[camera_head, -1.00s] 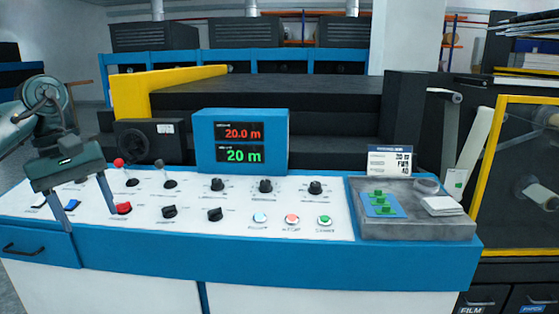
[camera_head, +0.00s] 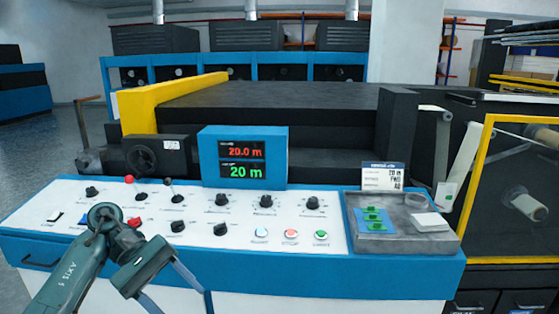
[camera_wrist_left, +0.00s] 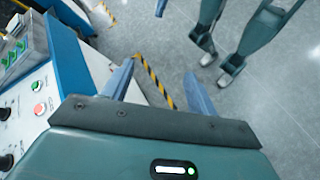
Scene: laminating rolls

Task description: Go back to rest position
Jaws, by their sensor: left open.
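My left gripper (camera_head: 180,298) hangs low in front of the console's front edge in the head view, its fingers pointing down to the right. In the left wrist view the left gripper (camera_wrist_left: 158,88) shows two fingers spread apart with nothing between them, over the grey floor. The control console (camera_head: 330,275) has a white top with knobs, buttons and switches. My left forearm hides part of its left side. Green teal arm parts of mine show at the top of the left wrist view; no right gripper can be made out.
A blue display box (camera_head: 243,180) reading 20.0 m and 20 m stands behind the knobs. A grey tray (camera_head: 400,243) holds a blue pad with green pieces. A yellow-framed machine (camera_head: 478,190) stands right. Floor striped with yellow and black tape (camera_wrist_left: 155,80) is open.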

